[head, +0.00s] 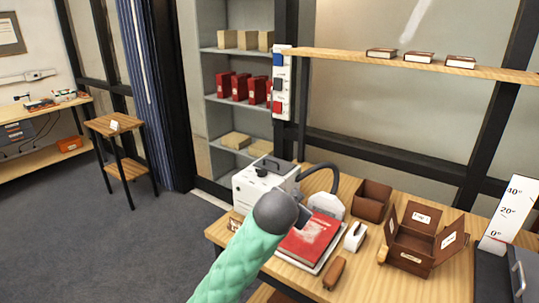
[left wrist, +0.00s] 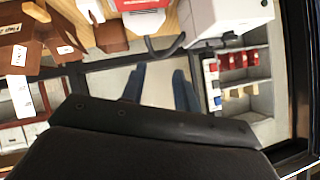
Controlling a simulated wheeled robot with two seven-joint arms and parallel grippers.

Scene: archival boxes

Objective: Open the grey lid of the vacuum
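The vacuum is a white box-shaped unit (head: 250,190) on the back left of the wooden table, with a black knob and a dark hose at its right. Its grey lid (head: 283,166) with a handle is on top and looks closed. In the left wrist view the white body (left wrist: 232,14) shows at the upper right, tilted. My left arm reaches up in front of it in the head view; its round grey wrist hides most of the left gripper (head: 304,216). In the left wrist view two bluish fingers (left wrist: 160,76) stand apart with nothing between them. My right gripper is not in view.
A red book (head: 308,240) lies right of my wrist, beside a white tape dispenser (head: 356,236) and a brown stapler-like object (head: 334,272). Brown boxes (head: 410,262) stand further right. A wooden shelf (head: 400,62) runs above the table.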

